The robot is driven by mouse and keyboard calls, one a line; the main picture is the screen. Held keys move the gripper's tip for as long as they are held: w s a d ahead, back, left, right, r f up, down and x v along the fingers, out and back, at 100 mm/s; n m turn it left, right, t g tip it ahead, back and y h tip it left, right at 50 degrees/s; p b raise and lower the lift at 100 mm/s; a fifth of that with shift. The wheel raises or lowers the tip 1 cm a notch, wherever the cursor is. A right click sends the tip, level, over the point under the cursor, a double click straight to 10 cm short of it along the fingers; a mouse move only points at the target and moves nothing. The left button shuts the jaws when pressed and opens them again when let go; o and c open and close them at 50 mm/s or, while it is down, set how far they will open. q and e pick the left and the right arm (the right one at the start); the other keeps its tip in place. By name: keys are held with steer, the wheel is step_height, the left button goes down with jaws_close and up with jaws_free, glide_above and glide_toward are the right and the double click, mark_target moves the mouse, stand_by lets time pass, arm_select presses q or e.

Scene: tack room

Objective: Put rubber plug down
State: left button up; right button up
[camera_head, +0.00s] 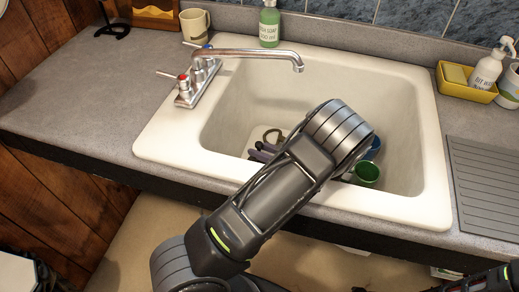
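My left arm reaches over the front rim of the white sink (164,139), and its wrist hangs over the basin. Dark finger-like parts of my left gripper (262,152) seem to show low in the basin, left of the wrist. The arm covers most of the gripper, so its opening and any grasp are hidden. A dark olive ring-shaped thing (273,135) shows just beyond these parts; I cannot tell whether it is the rubber plug or the drain. No rubber plug can be made out for sure. Part of my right arm shows at the bottom right corner, its gripper not clear.
A green cup (367,173) and a blue item (374,147) lie in the basin right of my wrist. The faucet (250,54) reaches over the basin's back left. The left counter is mostly clear.

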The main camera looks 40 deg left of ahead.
arm_select(q)
steer(key=shift+o, duration=0.6)
steer(key=shift+r, duration=0.25)
steer(key=p+v, duration=0.2)
steer(key=v, duration=0.5)
steer(key=shift+d, duration=0.25)
steer(key=shift+w, duration=0.1)
